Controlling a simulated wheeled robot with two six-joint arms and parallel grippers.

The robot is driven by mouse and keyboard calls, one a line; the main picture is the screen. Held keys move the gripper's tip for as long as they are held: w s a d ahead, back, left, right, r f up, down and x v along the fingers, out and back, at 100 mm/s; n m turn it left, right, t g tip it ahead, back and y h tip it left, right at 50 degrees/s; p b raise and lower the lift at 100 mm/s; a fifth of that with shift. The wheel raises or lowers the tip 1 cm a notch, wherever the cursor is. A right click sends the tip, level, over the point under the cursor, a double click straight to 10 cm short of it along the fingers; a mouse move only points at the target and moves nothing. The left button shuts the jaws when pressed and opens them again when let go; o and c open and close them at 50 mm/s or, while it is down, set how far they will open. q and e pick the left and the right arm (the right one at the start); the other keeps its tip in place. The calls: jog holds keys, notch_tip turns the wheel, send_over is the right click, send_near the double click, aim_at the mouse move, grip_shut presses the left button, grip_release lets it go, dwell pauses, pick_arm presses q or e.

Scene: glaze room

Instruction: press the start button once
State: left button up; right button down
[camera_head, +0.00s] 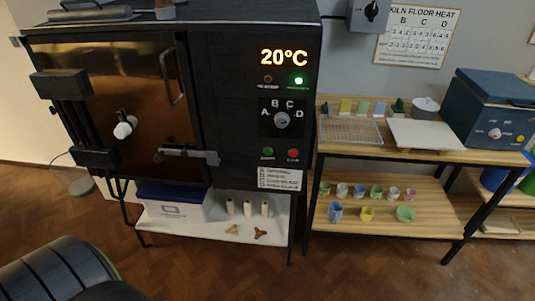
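The black kiln (240,120) stands at left centre with its front facing me. On its right-hand panel, low down, are a green button (267,153) and a red button (293,154) side by side. The labels under them are too small to read surely; the green one looks like the start button. Above them is a grey dial (282,119) with letters A to D around it. The display (284,57) reads 20°C. Below it a green lamp (299,81) is lit and a reddish lamp (268,79) looks dark. Neither of my grippers shows.
The kiln door (110,100) looks closed, with a latch bar (188,154) across its right edge. A wooden shelf (385,205) with small cups stands right of the kiln. A wall switch (370,14) is above it. The floor (200,270) in front is clear.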

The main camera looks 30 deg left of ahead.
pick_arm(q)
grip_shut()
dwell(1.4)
